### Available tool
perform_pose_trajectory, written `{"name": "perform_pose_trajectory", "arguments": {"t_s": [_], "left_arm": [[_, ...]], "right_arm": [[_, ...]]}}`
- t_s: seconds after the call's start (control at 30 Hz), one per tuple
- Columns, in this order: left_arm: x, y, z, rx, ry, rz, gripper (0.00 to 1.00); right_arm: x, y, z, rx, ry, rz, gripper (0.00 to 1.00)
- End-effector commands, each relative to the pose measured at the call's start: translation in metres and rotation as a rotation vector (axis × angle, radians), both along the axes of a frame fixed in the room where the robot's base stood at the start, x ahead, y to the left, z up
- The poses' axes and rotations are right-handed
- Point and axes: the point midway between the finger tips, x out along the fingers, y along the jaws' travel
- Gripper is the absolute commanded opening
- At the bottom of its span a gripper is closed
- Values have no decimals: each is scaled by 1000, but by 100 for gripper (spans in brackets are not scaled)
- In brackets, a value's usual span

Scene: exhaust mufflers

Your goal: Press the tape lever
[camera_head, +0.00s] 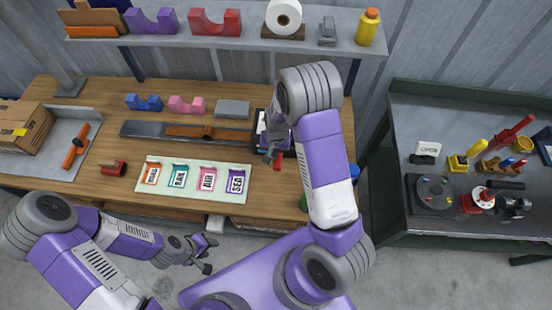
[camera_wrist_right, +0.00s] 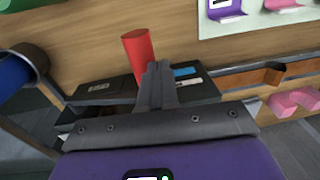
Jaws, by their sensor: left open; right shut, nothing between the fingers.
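A black tape machine (camera_head: 261,122) stands at the right end of the wooden workbench, largely hidden by my right arm in the head view. Its red lever handle (camera_head: 277,163) shows just past my right gripper (camera_head: 270,152). In the right wrist view, the red handle (camera_wrist_right: 138,48) sticks up beside the black machine body (camera_wrist_right: 100,90). My right gripper (camera_wrist_right: 157,72) is shut and empty, its fingertips close beside the handle, on its right; I cannot tell whether they touch. My left gripper (camera_head: 209,254) is open and empty, in front of the bench edge.
A card with several coloured labels (camera_head: 193,180) lies left of the machine. Behind it is a grey tray with an orange piece (camera_head: 190,131). A blue cylindrical thing (camera_wrist_right: 15,75) stands beside the machine. A shelf (camera_head: 240,40) runs above the bench; a dark side table (camera_head: 450,220) is at right.

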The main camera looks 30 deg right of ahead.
Motion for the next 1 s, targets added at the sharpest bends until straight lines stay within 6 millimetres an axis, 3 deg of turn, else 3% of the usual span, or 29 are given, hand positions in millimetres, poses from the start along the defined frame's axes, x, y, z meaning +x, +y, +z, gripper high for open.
{"name": "perform_pose_trajectory", "arguments": {"t_s": [0.1, 0.3, 1.0], "left_arm": [[0, 0, 1, 0, 0, 0, 43], [0, 0, 2, 0, 0, 0, 43], [0, 0, 2, 0, -1, 0, 43]], "right_arm": [[3, 3, 25, 0, -6, 2, 0], [5, 6, 47, 0, -2, 0, 0], [5, 6, 52, -1, -1, -1, 0]]}}
